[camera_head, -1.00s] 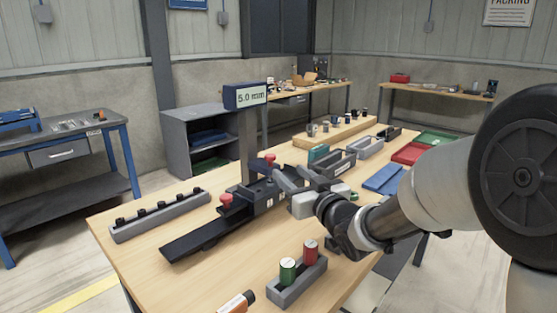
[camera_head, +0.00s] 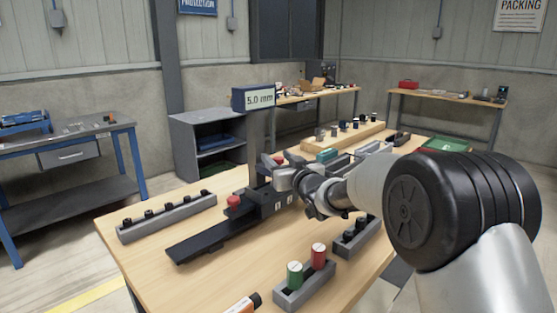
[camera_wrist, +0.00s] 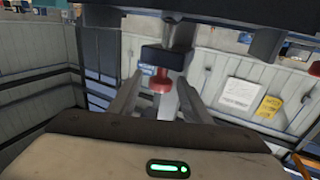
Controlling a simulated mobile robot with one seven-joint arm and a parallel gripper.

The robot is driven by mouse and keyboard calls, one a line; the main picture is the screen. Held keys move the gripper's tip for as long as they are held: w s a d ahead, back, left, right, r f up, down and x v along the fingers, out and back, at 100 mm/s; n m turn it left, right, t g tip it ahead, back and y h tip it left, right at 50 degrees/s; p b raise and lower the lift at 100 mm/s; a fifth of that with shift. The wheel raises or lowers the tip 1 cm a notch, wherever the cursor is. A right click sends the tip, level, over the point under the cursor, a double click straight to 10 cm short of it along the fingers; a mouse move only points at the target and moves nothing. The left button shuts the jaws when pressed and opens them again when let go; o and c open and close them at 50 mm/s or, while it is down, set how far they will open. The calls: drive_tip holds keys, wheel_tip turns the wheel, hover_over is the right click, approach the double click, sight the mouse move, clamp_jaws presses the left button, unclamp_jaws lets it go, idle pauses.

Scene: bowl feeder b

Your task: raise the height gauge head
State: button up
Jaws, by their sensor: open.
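The height gauge has a dark upright column (camera_head: 258,140) topped by a display (camera_head: 254,98) reading 5.0 mm. Its long black base (camera_head: 225,232) lies on the table, with a red knob (camera_head: 233,203) on it. The dark gauge head (camera_wrist: 160,57) carries a red knob (camera_wrist: 160,84) underneath in the wrist view. My gripper (camera_head: 277,172) is open beside the column at head height. In the wrist view its fingers (camera_wrist: 160,92) stand either side of the red knob, with visible gaps. The head is mostly hidden behind my gripper in the head view.
A grey block with green and red cylinders (camera_head: 306,285) stands at the table's front. A grey rack (camera_head: 168,220) with black pegs lies left of the gauge. Another small grey holder (camera_head: 357,238) stands under my arm. Trays and parts crowd the table behind; bare wood shows front left.

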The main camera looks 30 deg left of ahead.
clamp_jaws()
wheel_tip(320, 180, up, 6)
drive_tip(key=shift+r+p, duration=0.25)
drive_tip(key=shift+p, duration=1)
drive_tip(key=shift+c, duration=0.7)
unclamp_jaws()
drive_tip(key=shift+o, duration=0.7)
drive_tip(key=shift+f, duration=0.15)
drive_tip(key=v, duration=1.7)
drive_tip(key=shift+d+p, duration=0.2)
drive_tip(key=shift+p, duration=0.2)
